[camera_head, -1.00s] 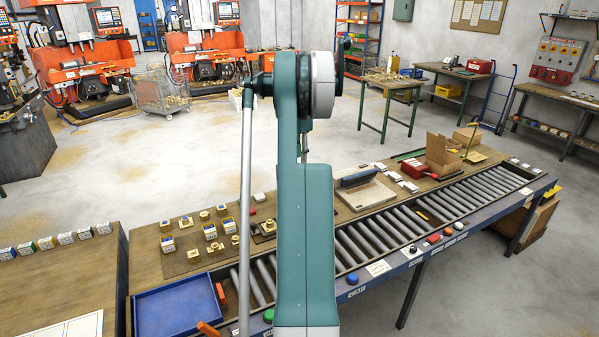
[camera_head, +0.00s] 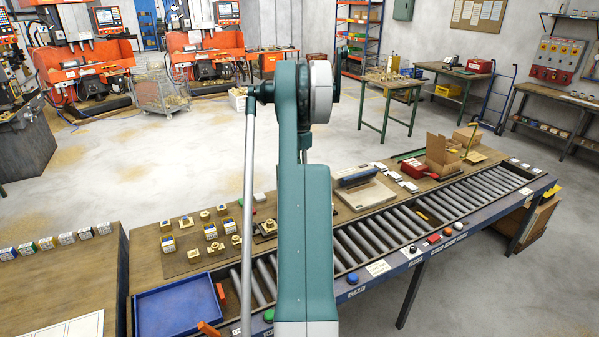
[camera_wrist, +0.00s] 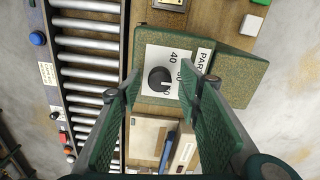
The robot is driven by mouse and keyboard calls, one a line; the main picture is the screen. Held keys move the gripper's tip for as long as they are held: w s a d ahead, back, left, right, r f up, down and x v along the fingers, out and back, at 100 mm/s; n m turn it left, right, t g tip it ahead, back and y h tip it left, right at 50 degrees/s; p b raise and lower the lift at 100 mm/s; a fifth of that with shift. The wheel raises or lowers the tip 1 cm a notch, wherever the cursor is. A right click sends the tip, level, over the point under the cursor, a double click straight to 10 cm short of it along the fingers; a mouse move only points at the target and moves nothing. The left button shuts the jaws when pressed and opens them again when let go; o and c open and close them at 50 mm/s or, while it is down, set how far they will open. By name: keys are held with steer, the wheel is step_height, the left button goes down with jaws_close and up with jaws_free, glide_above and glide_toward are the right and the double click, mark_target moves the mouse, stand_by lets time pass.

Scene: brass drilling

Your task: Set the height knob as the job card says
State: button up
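A round black knob (camera_wrist: 158,80) sits on a white dial plate (camera_wrist: 155,57) in the wrist view. The plate bears black numbers, 40 among them, and a white label beginning "PAR" lies beside it. A finger partly covers the numbers, and I cannot tell where the knob points. My gripper (camera_wrist: 160,82) is open, its green fingers apart on either side of the knob; I cannot see contact. In the head view my arm hides the knob and gripper. A small white card (camera_head: 378,267) lies on the conveyor's front edge; its writing is too small to read.
A roller conveyor (camera_head: 402,222) runs along the front of the bench. A tray with a blue-handled tool (camera_wrist: 168,150) lies close to the dial. Several brass parts (camera_head: 186,222) and a blue tray (camera_head: 175,310) are left of my arm.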

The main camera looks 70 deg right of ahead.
steer(key=c, duration=0.9)
steer(key=shift+f+n+b, duration=0.1)
steer(key=shift+n+b, duration=0.2)
steer(key=shift+n, duration=0.1)
steer(key=n+b, duration=0.2)
steer(key=n, duration=0.3)
steer(key=n+b, duration=0.1)
steer(key=n, duration=0.5)
steer(key=shift+b, duration=0.4)
steer(key=o, duration=0.9)
